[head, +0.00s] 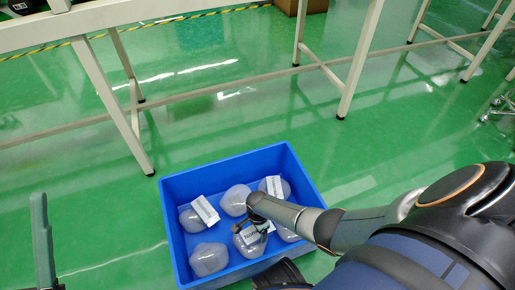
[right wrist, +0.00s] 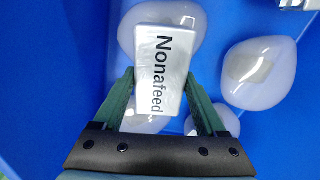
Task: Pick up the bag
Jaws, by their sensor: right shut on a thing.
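A small white bag (right wrist: 160,72) printed "Nonafeed" sits between the green fingers of my right gripper (right wrist: 160,78) in the right wrist view. The gripper is shut on the bag's sides. In the head view my right gripper (head: 256,222) reaches down into the blue crate (head: 299,160), and the bag (head: 248,236) shows partly below it, close over the rounded pale items. In the head view a green finger of my left gripper (head: 42,240) shows at the left edge, outside the crate.
Several pale, rounded translucent items (head: 208,259) lie in the crate. Two other white labelled packs (head: 206,210) (head: 274,186) lie among them. The crate stands on a shiny green floor (head: 90,200). White table legs (head: 118,105) stand behind it.

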